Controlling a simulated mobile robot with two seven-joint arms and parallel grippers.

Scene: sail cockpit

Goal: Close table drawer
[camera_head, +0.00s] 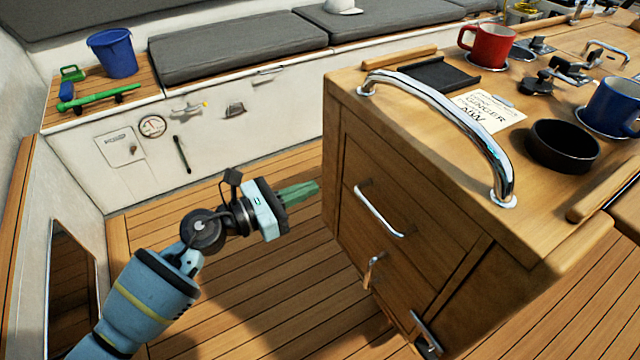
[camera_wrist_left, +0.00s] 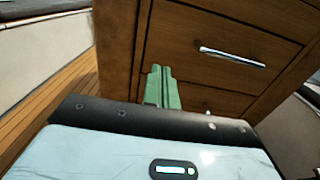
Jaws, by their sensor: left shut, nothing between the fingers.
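The wooden table (camera_head: 440,245) stands on the right, with drawer fronts on the face toward me. The upper drawer front (camera_head: 360,170) has a chrome bar handle (camera_head: 380,212), and looks about flush with the frame; I cannot tell if a small gap is there. The handle also shows in the left wrist view (camera_wrist_left: 232,57). My left gripper (camera_head: 316,187) is shut and empty, left of the drawer face, with its green fingers (camera_wrist_left: 161,86) pointing at the table. I cannot tell if the fingertips touch the wood. My right gripper is not in view.
A lower handle (camera_head: 372,270) and a latch (camera_head: 425,335) sit below on the table face. A chrome rail (camera_head: 450,115) arches over the table edge. Mugs, a dark bowl (camera_head: 562,145) and a paper note stand on top. The wooden floor (camera_head: 270,310) is clear.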

